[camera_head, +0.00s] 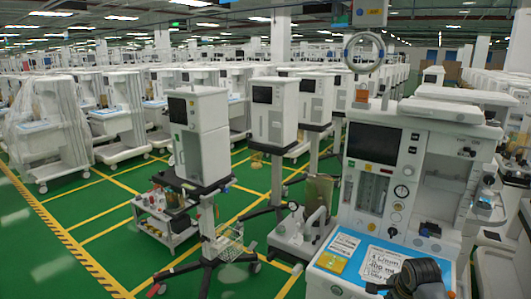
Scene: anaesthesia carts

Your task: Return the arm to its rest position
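The nearest thing is a white anaesthesia cart (345,205) at the right, with a dark screen (374,143) and a blue work surface (330,262). Printed sheets (380,262) lie on that surface.
A white monitor unit on a wheeled stand (206,135) is left of the cart, with a small trolley (165,228) beside it. Rows of carts, some wrapped in plastic (48,125), fill the back. Green floor (60,265) with yellow lines is free at the front left.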

